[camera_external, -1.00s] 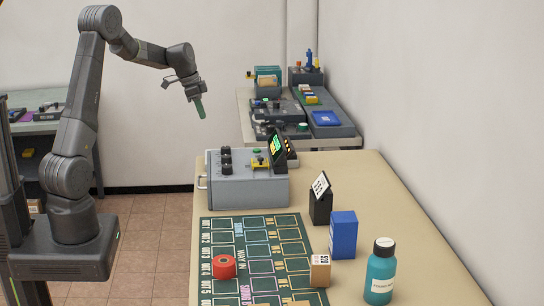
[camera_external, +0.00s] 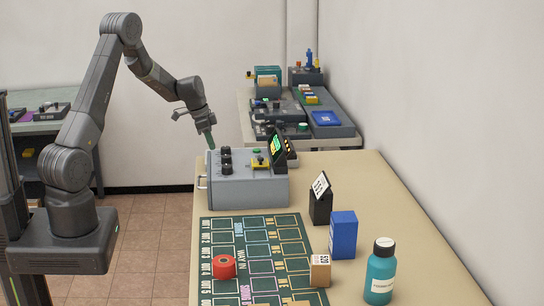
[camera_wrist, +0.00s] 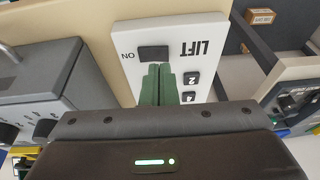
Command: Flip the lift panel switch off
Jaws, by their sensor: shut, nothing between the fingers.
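The lift panel (camera_wrist: 124,47) is a white plate lettered LIFT, upside down in the wrist view. Its dark rocker switch (camera_wrist: 153,53) has the word ON beside its left end. Two dark numbered buttons (camera_wrist: 191,87) sit nearer along the right side. My gripper (camera_wrist: 159,68) has its green fingers together and empty. Their tips appear just at the near edge of the switch; I cannot tell whether they touch it. In the external view my gripper (camera_external: 212,147) points down behind the grey control box, which hides its tips and the lift panel.
The grey control box (camera_external: 248,191) with black knobs and a tilted screen stands close by; it also shows at the left of the wrist view (camera_wrist: 45,75). A far table holds other devices (camera_external: 326,118).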

